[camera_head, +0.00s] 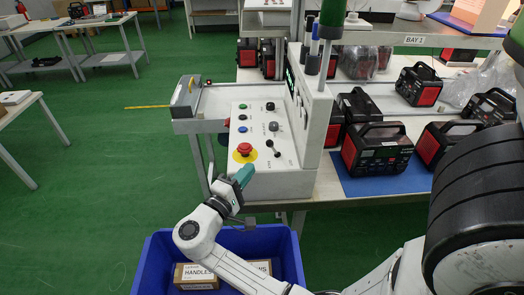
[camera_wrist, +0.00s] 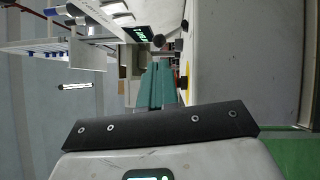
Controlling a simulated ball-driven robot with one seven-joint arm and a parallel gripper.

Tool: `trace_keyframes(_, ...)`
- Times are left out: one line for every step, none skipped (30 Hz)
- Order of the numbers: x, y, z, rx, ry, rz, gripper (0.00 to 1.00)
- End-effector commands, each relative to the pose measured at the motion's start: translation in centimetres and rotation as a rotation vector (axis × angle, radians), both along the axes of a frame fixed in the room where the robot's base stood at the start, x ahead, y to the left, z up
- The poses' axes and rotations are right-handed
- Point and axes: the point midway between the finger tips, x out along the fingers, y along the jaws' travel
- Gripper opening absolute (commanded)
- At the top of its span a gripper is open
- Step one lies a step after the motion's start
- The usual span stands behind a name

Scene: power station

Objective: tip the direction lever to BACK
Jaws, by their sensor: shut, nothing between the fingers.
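The control panel (camera_head: 258,172) is a pale sloped box on the bench in the head view. A small lever with a dark knob (camera_head: 270,143), which looks like the direction lever, stands on its lower right part. Its labels are too small to read. My gripper (camera_head: 246,172) has teal fingers, shut and empty. It is at the panel's lower left front, just below the red stop button (camera_head: 244,149) and left of the lever, apart from the lever. In the wrist view the shut fingers (camera_wrist: 158,68) point along the panel, with a dark knob (camera_wrist: 158,40) beyond their tips.
Green and blue buttons (camera_head: 242,129) and further knobs (camera_head: 273,127) sit close by on the panel. A tall pale housing (camera_head: 314,125) rises on its right. A blue crate (camera_head: 150,262) with boxes stands below my arm. Black-and-red units (camera_head: 376,150) fill the bench at right.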

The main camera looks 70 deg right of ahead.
Motion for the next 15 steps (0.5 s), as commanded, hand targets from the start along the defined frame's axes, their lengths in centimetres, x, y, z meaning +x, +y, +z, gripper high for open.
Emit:
trace_keyframes(-0.3, -1.1, 0.3, 0.000, 0.002, -0.004, 0.00)
trace_keyframes(-0.5, -1.7, 0.4, 0.001, 0.001, -0.005, 0.00)
trace_keyframes(-0.6, -2.4, 0.4, 0.000, 0.002, -0.004, 0.00)
trace_keyframes(-0.7, -3.0, 0.5, 0.000, 0.002, -0.004, 0.00)
trace_keyframes(-0.9, -3.5, 0.5, 0.000, 0.002, -0.004, 0.00)
trace_keyframes(-1.0, -4.2, 0.6, 0.000, 0.001, -0.003, 0.00)
trace_keyframes(-1.1, -4.7, 0.7, 0.000, 0.001, -0.004, 0.00)
trace_keyframes(-1.2, -5.1, 0.7, 0.000, 0.001, -0.003, 0.00)
trace_keyframes(-1.3, -5.7, 0.7, 0.001, 0.002, -0.003, 0.00)
trace_keyframes(-1.4, -6.0, 0.7, 0.001, 0.002, -0.002, 0.00)
trace_keyframes(-1.5, -6.4, 0.7, 0.001, 0.002, -0.002, 0.00)
trace_keyframes(-1.6, -6.8, 0.8, 0.001, 0.001, -0.003, 0.00)
trace_keyframes(-1.6, -7.1, 0.8, 0.001, 0.000, -0.002, 0.00)
trace_keyframes(-1.6, -7.3, 0.8, 0.001, 0.000, -0.001, 0.00)
trace_keyframes(-1.6, -7.5, 0.8, 0.001, -0.001, 0.000, 0.00)
